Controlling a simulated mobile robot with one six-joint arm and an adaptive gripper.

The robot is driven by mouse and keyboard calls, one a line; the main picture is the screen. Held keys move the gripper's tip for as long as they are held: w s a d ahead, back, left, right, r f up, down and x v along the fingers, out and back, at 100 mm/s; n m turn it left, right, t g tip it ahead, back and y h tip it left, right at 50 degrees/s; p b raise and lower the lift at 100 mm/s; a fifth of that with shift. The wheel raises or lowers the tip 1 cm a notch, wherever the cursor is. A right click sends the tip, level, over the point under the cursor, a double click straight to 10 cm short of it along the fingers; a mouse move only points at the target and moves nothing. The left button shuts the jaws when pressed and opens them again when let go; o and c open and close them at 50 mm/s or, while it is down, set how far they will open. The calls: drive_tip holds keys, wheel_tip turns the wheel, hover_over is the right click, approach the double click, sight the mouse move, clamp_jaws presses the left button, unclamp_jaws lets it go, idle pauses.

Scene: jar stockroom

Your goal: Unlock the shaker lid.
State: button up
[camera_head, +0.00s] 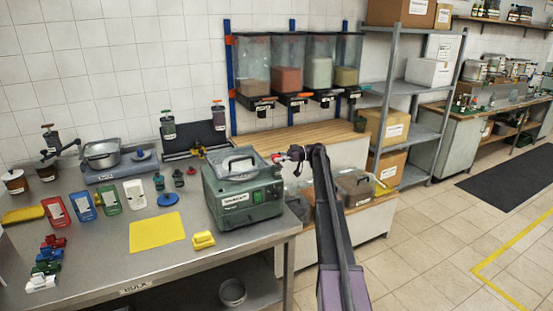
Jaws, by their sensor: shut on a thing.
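The shaker (215,208) is a dark green box with a label and a bright green switch on its front. It stands at the right end of the steel bench. Its clear lid (240,164) lies over the top with a grey handle across it and looks closed. My gripper (286,157) is at the right rear edge of the shaker, level with the lid. It is shut on a small red part (277,158) beside the lid, apparently the latch. The fingers are small here, and the exact grip is hard to see.
The steel bench (100,285) holds a yellow cloth (157,232), a yellow block (203,240), coloured scoops and a metal pan (101,154) left of the shaker. Clear hoppers (288,64) hang behind. Bins (355,187) stand on a low shelf to the right.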

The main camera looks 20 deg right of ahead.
drive_tip(key=shift+a, duration=0.1)
drive_tip(key=o, duration=1.2)
drive_tip(key=shift+c, duration=0.2)
drive_tip(key=s+d, duration=0.1)
drive_tip(key=d, duration=0.6)
drive_tip(key=shift+d, duration=0.25)
drive_tip(key=shift+s, duration=0.15)
